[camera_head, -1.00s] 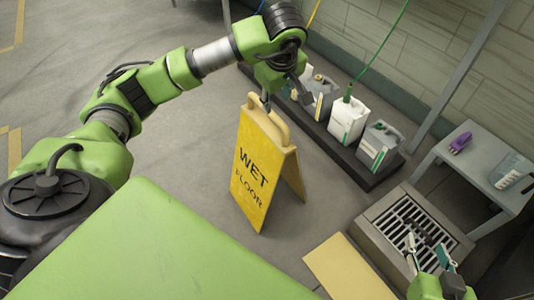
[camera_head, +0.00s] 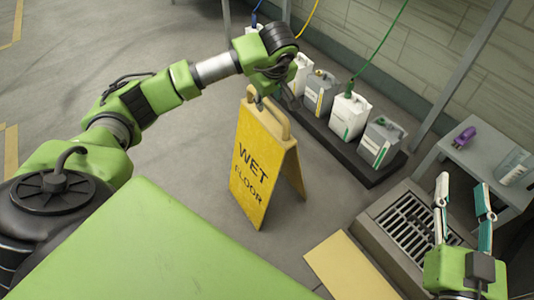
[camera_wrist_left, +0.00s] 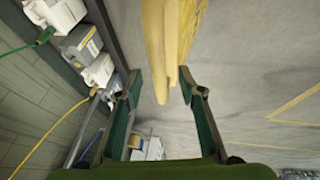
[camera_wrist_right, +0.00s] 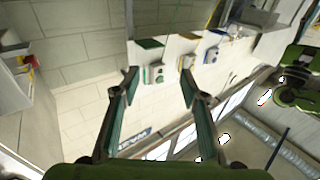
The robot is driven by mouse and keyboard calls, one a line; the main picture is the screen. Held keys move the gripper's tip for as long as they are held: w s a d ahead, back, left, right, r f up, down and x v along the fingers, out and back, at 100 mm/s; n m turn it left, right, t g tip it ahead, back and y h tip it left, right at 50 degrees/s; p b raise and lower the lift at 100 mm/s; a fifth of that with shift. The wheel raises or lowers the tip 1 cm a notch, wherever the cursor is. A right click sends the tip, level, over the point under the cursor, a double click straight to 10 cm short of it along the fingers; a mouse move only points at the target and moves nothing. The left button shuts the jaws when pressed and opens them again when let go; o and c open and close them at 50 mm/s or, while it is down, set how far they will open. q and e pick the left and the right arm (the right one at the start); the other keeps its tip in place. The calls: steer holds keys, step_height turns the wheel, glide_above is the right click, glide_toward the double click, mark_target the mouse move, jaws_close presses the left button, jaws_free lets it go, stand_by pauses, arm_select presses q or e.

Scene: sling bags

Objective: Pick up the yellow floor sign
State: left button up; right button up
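The yellow floor sign (camera_head: 256,165), lettered WET FLOOR, stands upright as an A-frame on the grey floor, with a handle loop on top. My left gripper (camera_head: 272,100) is at this handle in the head view, pointing down. In the left wrist view the sign (camera_wrist_left: 172,40) reaches between the fingers of my open left gripper (camera_wrist_left: 160,85), with a gap on the left; contact on the right is unclear. My right gripper (camera_head: 462,198) is open and empty, pointing up over the drain. The right wrist view shows nothing between its fingers (camera_wrist_right: 160,82).
Several jugs, such as a white one (camera_head: 349,115) with a green hose, stand on a dark tray (camera_head: 345,160) behind the sign. A floor drain (camera_head: 410,225) and a grey table (camera_head: 480,165) with a purple item (camera_head: 464,137) are at right. Floor left of the sign is clear.

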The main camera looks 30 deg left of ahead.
mark_target(268, 102)
arm_select(q)
steer(key=b+x, duration=0.1)
steer(key=x, duration=0.3)
steer(key=shift+w+a, duration=0.1)
steer(key=shift+w, duration=0.05)
steer(key=shift+w+a+f, duration=0.1)
steer(key=shift+f, duration=0.1)
jaws_close()
arm_select(e)
step_height(268, 102, up, 8)
steer(key=s+t+y, duration=0.1)
steer(key=s+t, duration=0.1)
steer(key=t, duration=0.2)
steer(key=shift+s+a+r+t+y, duration=0.2)
steer(key=shift+s+a+t+y, duration=0.05)
steer(key=shift+t+y, duration=0.05)
arm_select(q)
steer(key=shift+r, duration=0.1)
